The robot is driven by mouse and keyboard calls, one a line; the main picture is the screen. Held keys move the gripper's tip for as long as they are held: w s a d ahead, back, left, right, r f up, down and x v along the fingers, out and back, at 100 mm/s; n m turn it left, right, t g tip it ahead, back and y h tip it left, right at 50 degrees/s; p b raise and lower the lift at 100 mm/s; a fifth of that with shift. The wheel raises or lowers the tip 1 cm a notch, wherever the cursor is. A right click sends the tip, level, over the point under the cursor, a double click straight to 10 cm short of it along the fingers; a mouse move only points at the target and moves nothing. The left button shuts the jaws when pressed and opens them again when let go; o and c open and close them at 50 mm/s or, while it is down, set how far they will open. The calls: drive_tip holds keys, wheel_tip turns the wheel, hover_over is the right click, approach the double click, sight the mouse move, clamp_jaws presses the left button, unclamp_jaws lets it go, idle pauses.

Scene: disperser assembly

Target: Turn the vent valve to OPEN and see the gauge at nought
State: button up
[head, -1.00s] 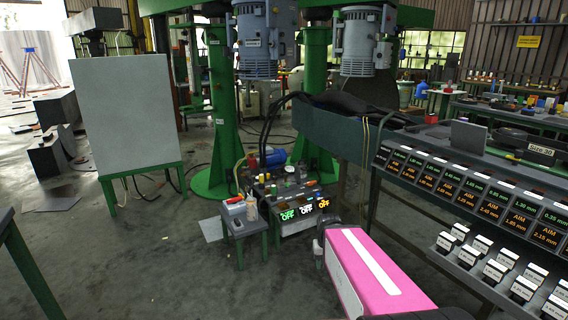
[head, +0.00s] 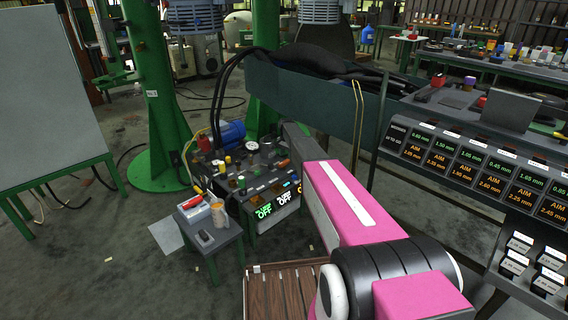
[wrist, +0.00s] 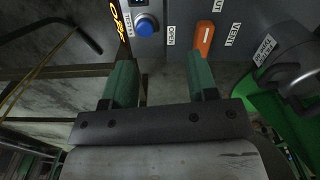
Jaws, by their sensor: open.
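The vent valve's orange lever (wrist: 204,40) shows at the upper middle of the wrist view, on a grey panel with VENT and OPEN labels. It lies roughly along the picture's vertical, with the OPEN label to its left. My gripper (wrist: 161,78) is open and empty, its two green fingers apart. The lever is just beyond the right finger; I cannot tell whether they touch. In the head view the orange lever (head: 283,163) is small on the bench unit, and my gripper is hidden. A round dial (head: 252,147) stands at the unit's back; its reading is too small to tell.
A blue knob (wrist: 146,26) sits left of the lever, and a round grey fitting (wrist: 290,78) is to the right. In the head view, a small side table (head: 208,238) stands left of the unit, and a long console (head: 455,165) fills the right.

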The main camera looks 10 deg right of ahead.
drive_tip(key=m, duration=0.2)
hover_over(284, 161)
wheel_tip(284, 161, down, 11)
drive_tip(key=shift+s, duration=0.15)
drive_tip(key=c, duration=0.9)
